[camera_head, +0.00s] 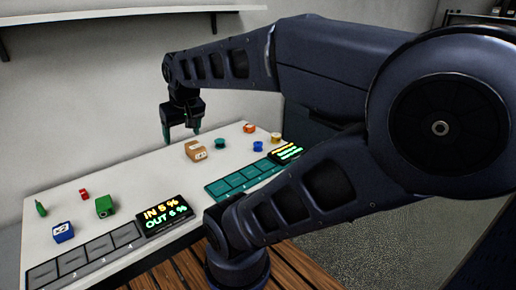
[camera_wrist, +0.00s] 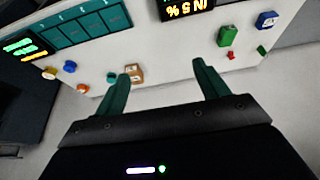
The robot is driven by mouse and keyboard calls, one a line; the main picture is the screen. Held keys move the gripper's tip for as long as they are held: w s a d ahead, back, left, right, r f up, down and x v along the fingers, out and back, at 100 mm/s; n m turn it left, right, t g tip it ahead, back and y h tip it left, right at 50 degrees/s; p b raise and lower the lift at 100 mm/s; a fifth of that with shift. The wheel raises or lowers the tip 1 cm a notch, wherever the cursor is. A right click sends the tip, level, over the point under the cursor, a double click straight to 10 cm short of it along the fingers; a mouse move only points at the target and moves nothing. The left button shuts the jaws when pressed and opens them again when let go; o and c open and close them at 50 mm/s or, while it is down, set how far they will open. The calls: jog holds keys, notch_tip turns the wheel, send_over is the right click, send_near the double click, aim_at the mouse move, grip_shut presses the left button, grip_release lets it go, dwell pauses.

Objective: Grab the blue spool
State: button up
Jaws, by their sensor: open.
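A small blue spool (camera_head: 258,146) sits on the white table's right part, near the orange and yellow spools; it also shows in the wrist view (camera_wrist: 70,66) at the left. My gripper (camera_head: 181,135) is open and empty, above the table's back edge, to the left of the blue spool and apart from it. In the wrist view its two green fingers (camera_wrist: 161,72) are spread wide. A brown box (camera_head: 195,151) and a teal spool (camera_head: 220,143) lie between the gripper and the blue spool in the head view.
An orange spool (camera_head: 275,138) and a yellow one (camera_head: 249,128) stand near the blue spool. A green box (camera_head: 104,206), a red piece (camera_head: 84,194) and a blue box (camera_head: 63,232) are at the left. Teal trays (camera_head: 240,180), grey trays (camera_head: 85,257) and displays line the front edge.

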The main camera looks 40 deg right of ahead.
jog(key=w+d+f+m, duration=0.2)
jog(key=w+d+m, duration=0.3)
jog(key=w+d, duration=0.55)
jog(key=m+g+h, duration=0.4)
jog(key=m, duration=0.6)
send_near(257, 144)
jog(key=shift+t, duration=0.3)
jog(key=shift+d+x, duration=0.2)
jog(key=shift+x, duration=5.1)
jog(key=shift+s+r, duration=0.1)
jog(key=shift+s, duration=0.1)
jog(key=c, duration=1)
jog(key=shift+c, duration=0.2)
